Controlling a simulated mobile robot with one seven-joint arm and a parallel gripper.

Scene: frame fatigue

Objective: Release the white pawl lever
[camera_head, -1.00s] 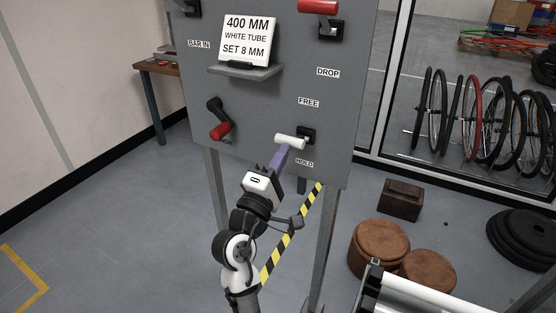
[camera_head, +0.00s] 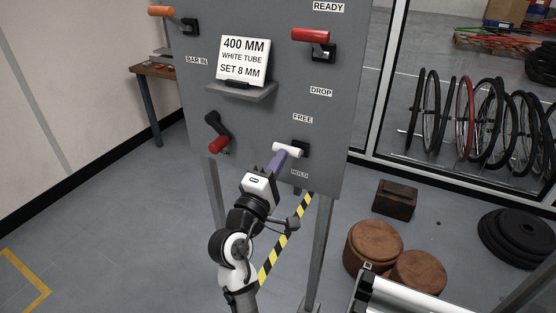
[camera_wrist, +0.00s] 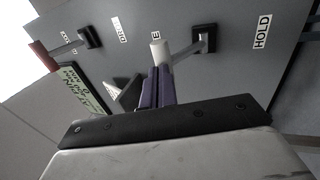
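The white pawl lever (camera_head: 288,150) sits low on the right of the grey panel, between the FREE label (camera_head: 302,118) above and the HOLD label (camera_head: 299,174) below. Its handle sticks out from a black mount, about level with it. My gripper (camera_head: 282,158) has purple fingers, which are at the handle from below. In the wrist view the fingers (camera_wrist: 157,88) are close together, with the white handle (camera_wrist: 159,53) just beyond their tips. They look shut and against the handle, not around it. The exact contact is hidden.
Other levers on the panel are a red one (camera_head: 311,36) at upper right, a red-ended one (camera_head: 218,143) at lower left and an orange one (camera_head: 161,11) at upper left. A shelf (camera_head: 243,92) holds a sign. Brown stools (camera_head: 374,247) stand on the floor at right.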

